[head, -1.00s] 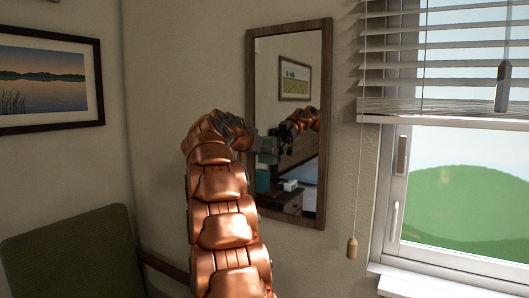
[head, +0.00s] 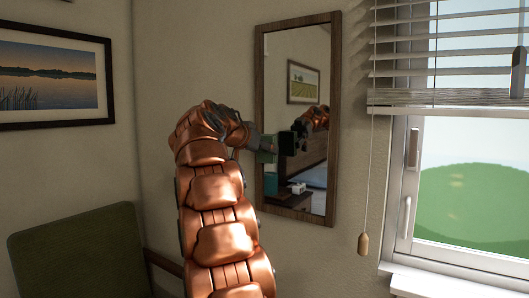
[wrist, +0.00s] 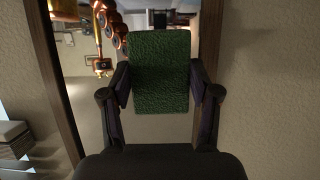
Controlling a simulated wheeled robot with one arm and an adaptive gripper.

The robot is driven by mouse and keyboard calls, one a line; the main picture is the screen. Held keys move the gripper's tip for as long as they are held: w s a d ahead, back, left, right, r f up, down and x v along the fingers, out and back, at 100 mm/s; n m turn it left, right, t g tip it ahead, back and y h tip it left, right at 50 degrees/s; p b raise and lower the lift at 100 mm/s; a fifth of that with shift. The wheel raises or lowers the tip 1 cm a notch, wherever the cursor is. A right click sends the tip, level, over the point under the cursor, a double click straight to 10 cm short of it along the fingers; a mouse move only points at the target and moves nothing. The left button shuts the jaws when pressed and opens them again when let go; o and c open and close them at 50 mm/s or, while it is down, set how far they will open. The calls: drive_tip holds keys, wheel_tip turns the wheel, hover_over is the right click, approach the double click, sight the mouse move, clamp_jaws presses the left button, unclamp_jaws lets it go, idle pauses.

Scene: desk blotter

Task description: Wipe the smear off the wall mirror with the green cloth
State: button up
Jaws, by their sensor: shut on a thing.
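The wall mirror (head: 293,58) hangs in a dark wood frame right of the corner. My gripper (wrist: 160,88) is shut on the green cloth (wrist: 160,72), which stands up between the two fingers in the wrist view. I cannot tell whether the cloth touches the glass. I cannot make out the smear.
A window (head: 465,205) with blinds (head: 440,60) and a hanging cord pull (head: 363,244) is to the right. A green chair (head: 75,250) stands at the lower left. A framed lake picture (head: 50,75) hangs on the left wall. Bare wall surrounds the mirror.

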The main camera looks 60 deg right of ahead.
drive_tip(key=shift+a+f+b, duration=0.15)
drive_tip(key=shift+a+b, duration=0.95)
drive_tip(key=shift+a, duration=0.4)
